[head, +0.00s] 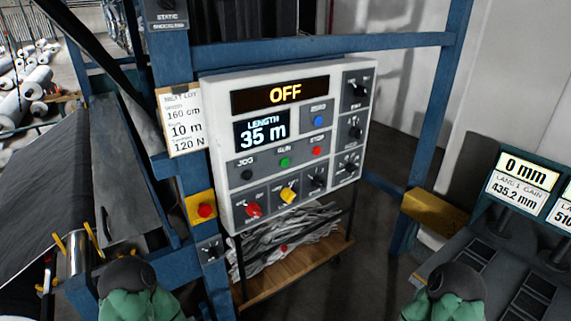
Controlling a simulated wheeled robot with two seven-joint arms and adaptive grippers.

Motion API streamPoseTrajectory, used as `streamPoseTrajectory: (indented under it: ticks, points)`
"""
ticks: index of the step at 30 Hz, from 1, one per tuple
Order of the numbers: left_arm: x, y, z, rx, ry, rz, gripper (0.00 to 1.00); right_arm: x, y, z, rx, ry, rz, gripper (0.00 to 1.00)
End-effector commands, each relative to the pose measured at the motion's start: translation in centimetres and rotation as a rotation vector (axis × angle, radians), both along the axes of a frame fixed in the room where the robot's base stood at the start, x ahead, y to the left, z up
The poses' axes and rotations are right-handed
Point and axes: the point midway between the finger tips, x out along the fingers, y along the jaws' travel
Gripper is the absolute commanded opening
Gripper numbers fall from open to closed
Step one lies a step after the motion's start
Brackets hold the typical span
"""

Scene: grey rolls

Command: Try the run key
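A white control panel (218,130) stands in the middle of the head view on a blue frame. Its upper display (285,95) reads OFF, and the length display (262,133) reads 35 m. The green button (285,162) under the RUN label sits between a black JOG button (247,175) and a red STOP button (318,151). A blue ZERO button (319,120) is above them. A red knob (253,210) and a yellow knob (289,195) are lower down. Neither gripper shows; only green and black parts that look like my arms show at the bottom edge.
A yellow box with a red button (204,210) is left of the panel. A paper card (183,122) reads 160 cm, 10 m, 120 N. Dark sheet material (45,185) lies left. Blue posts (430,120) and a console with displays (520,187) stand right.

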Motion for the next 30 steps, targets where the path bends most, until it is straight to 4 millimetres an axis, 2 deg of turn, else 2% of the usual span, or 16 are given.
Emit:
streamPoseTrajectory:
  ticks: [1,2,30]
  points:
    - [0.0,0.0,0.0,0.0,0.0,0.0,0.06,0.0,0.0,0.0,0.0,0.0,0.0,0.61]
    - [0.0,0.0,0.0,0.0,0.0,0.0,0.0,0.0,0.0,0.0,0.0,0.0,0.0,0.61]
    - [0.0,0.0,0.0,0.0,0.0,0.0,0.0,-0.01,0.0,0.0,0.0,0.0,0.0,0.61]
